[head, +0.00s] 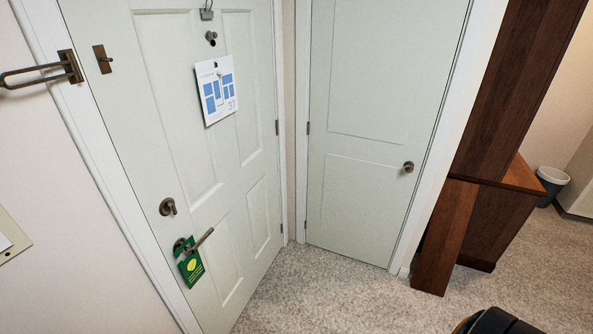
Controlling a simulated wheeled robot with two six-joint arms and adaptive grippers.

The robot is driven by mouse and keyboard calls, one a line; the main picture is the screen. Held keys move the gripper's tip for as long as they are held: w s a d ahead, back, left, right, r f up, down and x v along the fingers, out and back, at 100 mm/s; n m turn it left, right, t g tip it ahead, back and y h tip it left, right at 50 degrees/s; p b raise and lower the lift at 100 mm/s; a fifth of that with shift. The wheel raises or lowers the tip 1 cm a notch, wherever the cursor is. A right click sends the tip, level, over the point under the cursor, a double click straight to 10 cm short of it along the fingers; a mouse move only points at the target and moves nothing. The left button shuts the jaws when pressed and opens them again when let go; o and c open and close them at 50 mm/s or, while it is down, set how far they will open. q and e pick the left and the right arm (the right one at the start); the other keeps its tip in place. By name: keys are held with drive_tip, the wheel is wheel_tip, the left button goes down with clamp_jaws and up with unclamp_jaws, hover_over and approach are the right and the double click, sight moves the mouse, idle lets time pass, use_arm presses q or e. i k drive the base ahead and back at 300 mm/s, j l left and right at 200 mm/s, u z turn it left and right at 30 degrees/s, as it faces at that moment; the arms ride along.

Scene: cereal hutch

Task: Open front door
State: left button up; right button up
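The front door (165,110) is a pale panelled door at the left, and it stands shut in its white frame. Its lever handle (199,240) is near the left edge, with a green hanging tag (191,267) on it. A deadbolt knob (168,207) sits just above the handle. A swing-bar latch (40,74) is mounted on the frame at upper left, and its bar points away from the door. Its small catch plate (103,59) is on the door. Neither of my grippers is in view.
A second pale door (375,130) with a round knob (408,167) is shut, at right angles to the front door. Dark wooden furniture (510,90) and a waste bin (552,183) stand at the right. A dark object (493,322) shows at the bottom edge. The carpet (330,300) before the doors is clear.

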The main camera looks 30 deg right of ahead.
sight(137, 58)
drive_tip(key=z, duration=0.5)
drive_tip(key=u, duration=1)
drive_tip(key=i+l+u, duration=0.1)
drive_tip(key=l+u, duration=0.15)
drive_tip(key=u, duration=0.2)
drive_tip(key=i+l+u, duration=0.1)
drive_tip(key=l+u, duration=0.2)
drive_tip(key=u, duration=0.2)
drive_tip(key=l+u, duration=0.3)
drive_tip(key=u, duration=0.15)
drive_tip(key=l+u, duration=0.3)
drive_tip(key=u, duration=0.2)
drive_tip(key=k+l+u, duration=0.1)
drive_tip(key=l+u, duration=0.15)
drive_tip(key=u, duration=0.2)
drive_tip(key=k+l+u, duration=0.15)
drive_tip(key=u, duration=0.35)
drive_tip(key=l, duration=0.15)
